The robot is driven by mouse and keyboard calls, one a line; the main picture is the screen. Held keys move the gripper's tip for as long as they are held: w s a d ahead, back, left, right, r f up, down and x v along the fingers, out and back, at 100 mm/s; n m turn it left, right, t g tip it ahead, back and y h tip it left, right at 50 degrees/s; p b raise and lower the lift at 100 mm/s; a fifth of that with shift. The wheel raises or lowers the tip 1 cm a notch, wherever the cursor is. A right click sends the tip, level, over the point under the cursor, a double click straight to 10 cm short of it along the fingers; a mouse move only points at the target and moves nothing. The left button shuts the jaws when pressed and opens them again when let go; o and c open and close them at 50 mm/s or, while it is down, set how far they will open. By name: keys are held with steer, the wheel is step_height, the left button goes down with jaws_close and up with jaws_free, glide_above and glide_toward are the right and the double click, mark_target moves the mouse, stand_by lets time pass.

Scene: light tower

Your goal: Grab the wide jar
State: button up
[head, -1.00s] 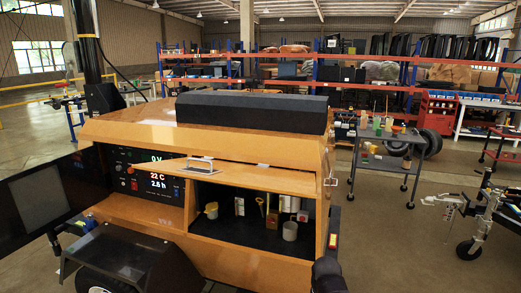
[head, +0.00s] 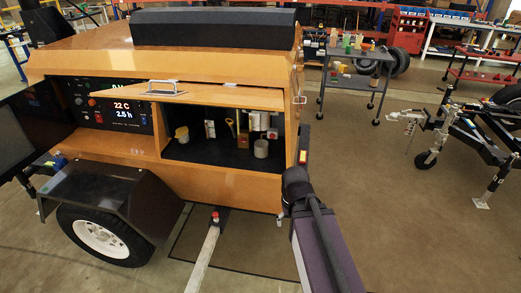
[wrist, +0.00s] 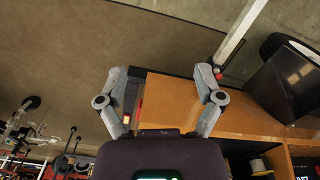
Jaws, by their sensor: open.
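The wide jar looks to be the short pale grey cylinder (head: 261,148) standing upright on the dark floor of the open compartment, towards its right side. A partly cut-off pale round shape at the lower edge of the wrist view (wrist: 260,166) may be the same jar; I cannot tell. My gripper (wrist: 161,78) is open and empty in the wrist view, its two fingers spread over the orange cabinet edge and brown floor. In the head view my arm rises in front of the cabinet's right corner, and the fingers are not visible.
A raised orange flap (head: 205,92) overhangs the compartment. A pale drawbar (head: 203,258) and wheel (head: 100,235) stick out in front.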

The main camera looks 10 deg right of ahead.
stand_by(0.4)
steer(key=c, duration=0.4)
steer(key=shift+c, duration=0.3)
